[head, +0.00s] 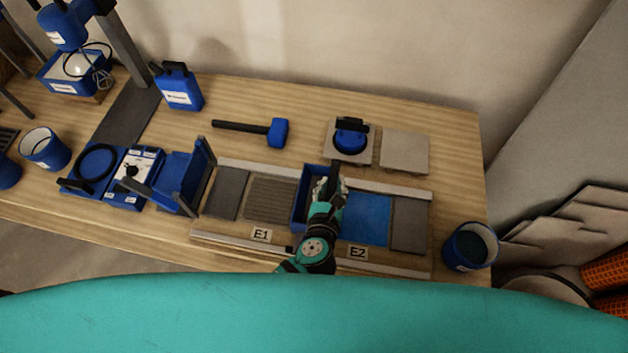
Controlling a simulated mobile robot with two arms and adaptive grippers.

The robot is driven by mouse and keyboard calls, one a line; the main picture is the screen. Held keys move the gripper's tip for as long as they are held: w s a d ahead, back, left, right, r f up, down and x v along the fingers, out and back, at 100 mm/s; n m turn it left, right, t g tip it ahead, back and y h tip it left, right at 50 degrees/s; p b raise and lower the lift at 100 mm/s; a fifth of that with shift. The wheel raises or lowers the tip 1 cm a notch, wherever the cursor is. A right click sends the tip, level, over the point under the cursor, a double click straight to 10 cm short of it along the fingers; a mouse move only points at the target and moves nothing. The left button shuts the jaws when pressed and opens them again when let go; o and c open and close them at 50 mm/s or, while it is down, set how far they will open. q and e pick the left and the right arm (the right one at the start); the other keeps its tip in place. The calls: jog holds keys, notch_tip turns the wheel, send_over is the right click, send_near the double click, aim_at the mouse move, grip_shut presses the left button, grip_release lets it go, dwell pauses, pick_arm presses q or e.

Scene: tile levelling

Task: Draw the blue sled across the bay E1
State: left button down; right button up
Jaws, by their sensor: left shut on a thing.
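The blue sled (300,201) is a box-like frame lying across the two rails, between the bay marked E1 and the bay marked E2. Bay E1 (270,199) shows a brown, ridged surface left of the sled, above the label E1 (262,235). My left gripper (328,186) is over the sled and shut on it; my teal and black arm hides the sled's right part and the exact grip. My right gripper is not in view.
A dark tile (227,193) lies left of E1. A blue patch (367,218) and another dark tile (409,224) lie right of the sled. The front rail (225,240) and back rail (385,187) border the strip. A blue bucket (469,246) stands at the right.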

pick_arm(q)
jog(key=shift+d, duration=0.25)
jog(key=c, duration=1.2)
grip_release()
jog(key=shift+o, duration=0.2)
jog(key=shift+s+a, duration=0.1)
jog(key=shift+s, duration=0.05)
jog(key=v, duration=1.1)
jog(key=shift+s+r, duration=0.2)
jog(key=shift+s, duration=0.15)
